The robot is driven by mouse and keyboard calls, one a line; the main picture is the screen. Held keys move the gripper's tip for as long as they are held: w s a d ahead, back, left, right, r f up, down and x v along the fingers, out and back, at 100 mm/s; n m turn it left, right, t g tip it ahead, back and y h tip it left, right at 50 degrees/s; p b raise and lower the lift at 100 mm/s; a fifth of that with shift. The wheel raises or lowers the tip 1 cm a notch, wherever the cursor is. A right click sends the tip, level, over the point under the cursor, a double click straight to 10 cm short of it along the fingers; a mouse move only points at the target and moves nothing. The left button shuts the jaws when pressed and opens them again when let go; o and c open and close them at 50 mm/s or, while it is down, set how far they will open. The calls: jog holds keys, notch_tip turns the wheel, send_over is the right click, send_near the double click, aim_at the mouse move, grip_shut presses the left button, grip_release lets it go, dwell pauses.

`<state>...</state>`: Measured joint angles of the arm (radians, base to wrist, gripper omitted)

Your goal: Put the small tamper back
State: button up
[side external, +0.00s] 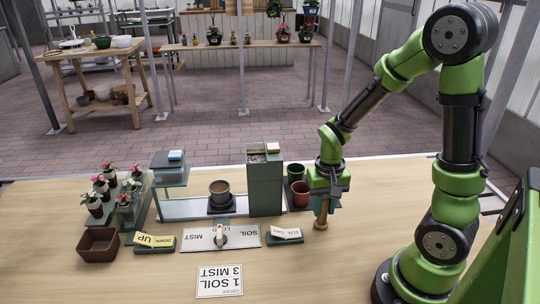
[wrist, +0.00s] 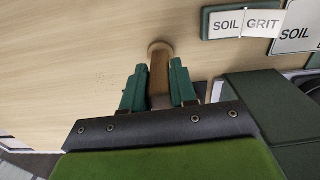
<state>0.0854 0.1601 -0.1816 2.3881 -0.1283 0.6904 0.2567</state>
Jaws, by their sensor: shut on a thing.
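The small tamper (side external: 321,216) is a wooden, brown rod with a wider round end. It hangs upright below my gripper (side external: 324,192) in the side view, its lower end at or just above the table to the right of the pots; I cannot tell if it touches. In the wrist view, the tamper (wrist: 159,68) sits between the two green fingers of my gripper (wrist: 159,88), which are shut on it. The round end points away from the gripper. The tamper's upper part is hidden by the gripper.
A green pot (side external: 296,171) and a terracotta pot (side external: 300,192) stand just left of my gripper.

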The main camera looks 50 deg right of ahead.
jog(key=shift+f, duration=0.1)
jog(key=o, duration=0.9)
jog(key=shift+o, duration=0.2)
notch_tip(320, 180, up, 11)
jog(key=shift+f, duration=0.1)
jog(key=shift+a+r, duration=0.15)
jog(key=shift+r, duration=0.6)
jog(key=s+a+r+n+t+y, duration=0.2)
jog(key=a+r+n+t, duration=0.2)
jog(key=a+r+t, duration=0.3)
jog(key=a, duration=0.3)
jog(key=shift+s+r, duration=0.35)
jog(key=shift+s, duration=0.05)
